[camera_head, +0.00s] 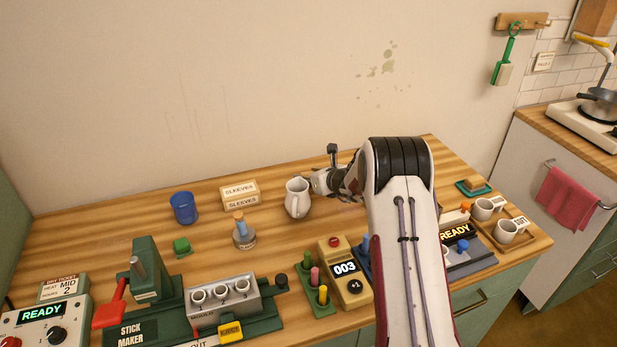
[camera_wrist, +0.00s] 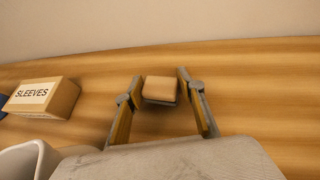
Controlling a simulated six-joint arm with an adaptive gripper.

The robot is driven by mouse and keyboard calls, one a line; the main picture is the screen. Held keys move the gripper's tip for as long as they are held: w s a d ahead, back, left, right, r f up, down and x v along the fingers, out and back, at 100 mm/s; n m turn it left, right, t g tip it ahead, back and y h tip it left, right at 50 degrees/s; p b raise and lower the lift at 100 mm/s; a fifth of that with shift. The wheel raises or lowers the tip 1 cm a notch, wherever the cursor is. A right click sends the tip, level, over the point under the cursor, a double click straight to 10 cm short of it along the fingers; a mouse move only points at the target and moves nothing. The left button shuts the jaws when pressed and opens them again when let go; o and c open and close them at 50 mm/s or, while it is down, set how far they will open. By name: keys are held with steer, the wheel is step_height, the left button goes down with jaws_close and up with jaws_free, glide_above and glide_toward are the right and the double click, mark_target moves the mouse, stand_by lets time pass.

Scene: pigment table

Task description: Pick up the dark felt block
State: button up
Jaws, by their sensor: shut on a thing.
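My gripper (camera_wrist: 160,83) shows in the wrist view with its two fingers on either side of a small block (camera_wrist: 160,89). The block has a tan top and a dark lower edge that looks like felt. My gripper is shut on it, above the wooden table. In the head view my gripper (camera_head: 324,183) is at the far side of the table, right of the white jug, and the block cannot be made out there. Another tan-topped block (camera_head: 473,183) sits on a green tray (camera_head: 462,189) at the right.
The white jug (camera_head: 297,198) is close to the left of my gripper. The SLEEVES box (camera_head: 240,194), blue cup (camera_head: 183,208) and a brush pot (camera_head: 243,238) stand further left. Cups and machines line the front. The wall is close behind.

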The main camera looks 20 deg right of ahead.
steer(key=shift+r, duration=0.15)
steer(key=shift+r, duration=4.9)
